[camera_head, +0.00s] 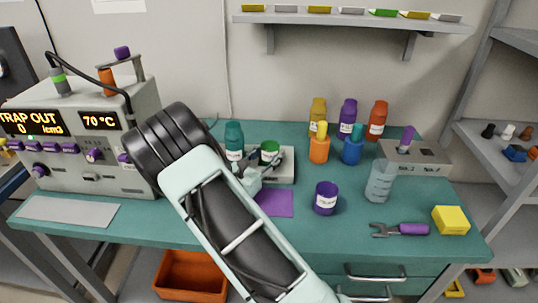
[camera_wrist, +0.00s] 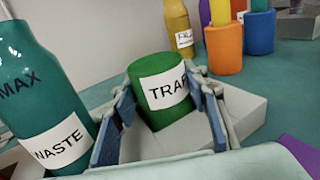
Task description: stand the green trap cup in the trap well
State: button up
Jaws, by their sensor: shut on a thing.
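The green trap cup (camera_head: 269,153) stands between the fingers of my gripper (camera_head: 262,163), at the middle of the bench. In the wrist view the cup (camera_wrist: 160,92) shows its white TRAP label and looks slightly tilted. My gripper (camera_wrist: 167,98) has one blue-padded finger on each side of it and is shut on it. A light grey block (camera_head: 285,168), which looks like the trap well's housing, lies under and behind the cup; it also shows in the wrist view (camera_wrist: 245,112). The well opening is hidden, and I cannot tell whether the cup's base is inside.
A teal waste bottle (camera_head: 234,141) stands close left of the cup, near my left finger in the wrist view (camera_wrist: 40,95). A purple mat (camera_head: 276,203) and purple cup (camera_head: 326,198) lie in front and right. Orange (camera_head: 319,149) and blue (camera_head: 352,150) bottles stand right.

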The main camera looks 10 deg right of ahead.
jog(key=shift+f, duration=0.2)
jog(key=o, duration=1.2)
jog(key=shift+r, duration=0.15)
jog(key=shift+s+a+r, duration=0.1)
jog(key=shift+r, duration=0.05)
jog(key=v, duration=1.1)
jog(key=shift+s+a, duration=0.25)
